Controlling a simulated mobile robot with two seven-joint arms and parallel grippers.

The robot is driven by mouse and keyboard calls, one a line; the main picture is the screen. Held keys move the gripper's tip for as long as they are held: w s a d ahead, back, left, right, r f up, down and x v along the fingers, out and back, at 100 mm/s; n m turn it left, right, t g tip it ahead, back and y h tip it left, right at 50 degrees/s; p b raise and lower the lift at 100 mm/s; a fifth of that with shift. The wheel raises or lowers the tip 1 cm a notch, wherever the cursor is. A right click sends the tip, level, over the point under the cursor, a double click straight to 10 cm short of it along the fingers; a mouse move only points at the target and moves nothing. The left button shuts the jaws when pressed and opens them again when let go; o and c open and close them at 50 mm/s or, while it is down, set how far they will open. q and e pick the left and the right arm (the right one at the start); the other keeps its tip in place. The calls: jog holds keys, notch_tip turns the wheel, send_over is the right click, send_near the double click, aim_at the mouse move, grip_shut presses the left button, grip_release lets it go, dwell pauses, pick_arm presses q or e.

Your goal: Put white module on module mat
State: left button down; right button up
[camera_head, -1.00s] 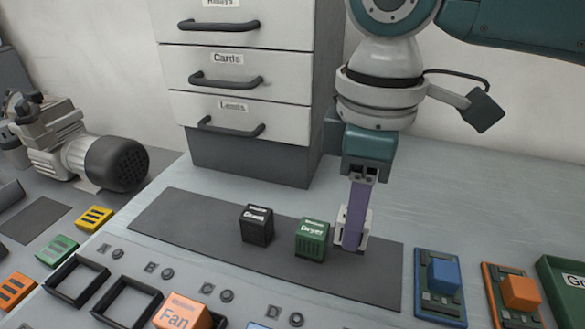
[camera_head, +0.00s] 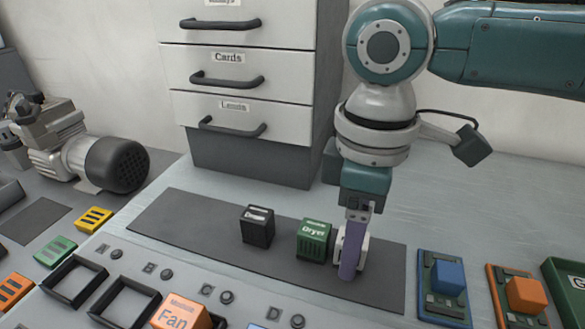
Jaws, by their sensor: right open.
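The module mat (camera_head: 190,220) is a long dark grey strip on the light bench. A white module (camera_head: 363,252) shows at the right part of the mat, just right of the green module, and appears to rest on the mat. My right gripper (camera_head: 350,258) reaches down to it from above, open, with a purple finger in front of the white module and hiding much of it. I cannot tell whether the finger touches it. My left gripper is not in view.
A black module (camera_head: 257,226) and a green Dryer module (camera_head: 314,240) stand on the mat. An orange Fan module (camera_head: 180,314) sits at the front beside empty black frames (camera_head: 75,280). Boards with blue (camera_head: 447,277) and orange (camera_head: 525,294) blocks lie right. Drawers (camera_head: 240,90) stand behind.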

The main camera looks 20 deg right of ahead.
notch_tip(320, 180, up, 12)
jog(key=p, duration=0.2)
jog(key=shift+r, duration=0.15)
dwell(0.4)
dwell(0.8)
